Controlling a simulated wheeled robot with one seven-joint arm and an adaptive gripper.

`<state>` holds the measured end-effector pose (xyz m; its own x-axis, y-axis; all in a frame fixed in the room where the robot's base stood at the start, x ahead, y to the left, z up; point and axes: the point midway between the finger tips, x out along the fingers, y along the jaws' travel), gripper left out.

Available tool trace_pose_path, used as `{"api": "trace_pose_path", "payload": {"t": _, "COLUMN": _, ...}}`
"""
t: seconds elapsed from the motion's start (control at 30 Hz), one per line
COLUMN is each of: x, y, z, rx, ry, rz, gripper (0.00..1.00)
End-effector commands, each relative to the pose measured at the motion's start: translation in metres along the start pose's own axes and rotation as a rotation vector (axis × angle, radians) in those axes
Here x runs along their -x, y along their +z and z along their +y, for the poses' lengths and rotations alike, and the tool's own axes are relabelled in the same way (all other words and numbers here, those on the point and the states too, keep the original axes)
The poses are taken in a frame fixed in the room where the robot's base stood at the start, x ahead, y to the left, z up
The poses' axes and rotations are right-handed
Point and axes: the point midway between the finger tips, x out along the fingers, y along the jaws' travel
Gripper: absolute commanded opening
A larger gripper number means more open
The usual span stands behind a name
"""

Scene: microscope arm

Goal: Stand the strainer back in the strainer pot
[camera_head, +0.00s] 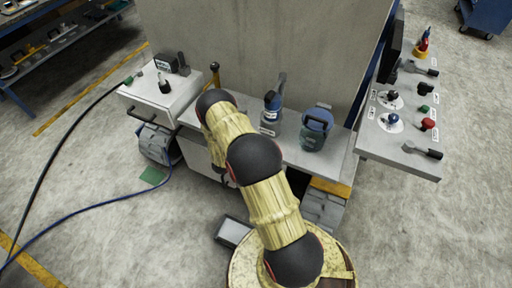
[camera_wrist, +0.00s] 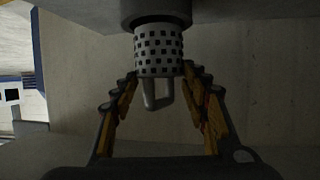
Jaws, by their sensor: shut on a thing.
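The strainer (camera_wrist: 158,58), a pale grey perforated cylinder with a loop handle (camera_wrist: 157,94), shows in the wrist view. My gripper (camera_wrist: 160,80) has its yellow and black fingers on both sides of it, shut on it. A dark round collar (camera_wrist: 158,18) sits against the strainer's upper end; I cannot tell whether it is part of the strainer or a separate thing. In the head view my arm hides the gripper and strainer. I cannot pick out the strainer pot with certainty in either view.
A white cabinet (camera_head: 158,98) is at left, a side shelf with knobs (camera_head: 400,140) at right. A concrete wall (camera_head: 270,45) rises behind.

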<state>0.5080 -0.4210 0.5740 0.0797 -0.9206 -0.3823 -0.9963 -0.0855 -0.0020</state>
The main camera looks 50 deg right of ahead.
Motion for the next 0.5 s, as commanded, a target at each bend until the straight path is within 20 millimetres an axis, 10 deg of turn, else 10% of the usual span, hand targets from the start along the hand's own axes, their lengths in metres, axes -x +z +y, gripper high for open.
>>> {"api": "trace_pose_path", "payload": {"t": 0.5, "x": -0.012, "y": 0.03, "z": 0.001, "rx": 0.0, "ry": 0.001, "rz": 0.0, "gripper": 0.13}}
